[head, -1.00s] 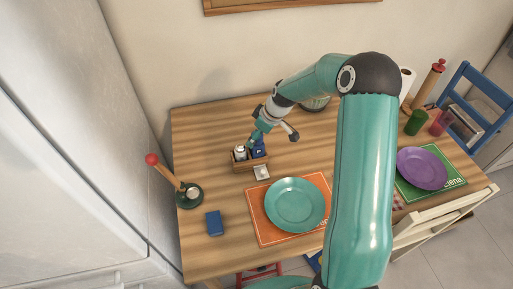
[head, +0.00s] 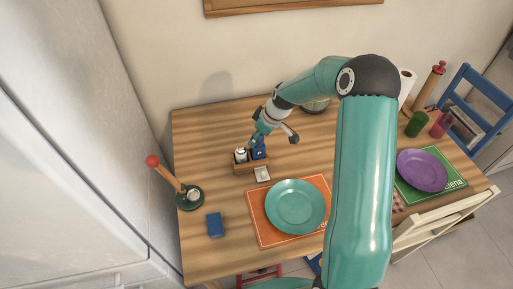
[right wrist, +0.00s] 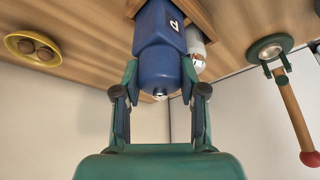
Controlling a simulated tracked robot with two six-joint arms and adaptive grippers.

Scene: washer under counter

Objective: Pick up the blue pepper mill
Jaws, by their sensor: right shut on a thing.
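The blue pepper mill (head: 259,154) stands in a small wooden caddy (head: 250,170) on the table, beside a white shaker with a metal top (head: 240,154). My right gripper (head: 260,141) is over the mill from above. In the right wrist view the mill (right wrist: 160,45) is between the two fingers of my right gripper (right wrist: 160,85), which is shut on its upper part. The mill's lower end is at the caddy (right wrist: 200,18), and the shaker (right wrist: 196,48) is close behind it. My left gripper is not in view.
A teal plate (head: 295,206) is on an orange mat. A blue box (head: 214,225) and a red-knobbed wooden handle on a green base (head: 189,198) are at left. The wall is behind the table.

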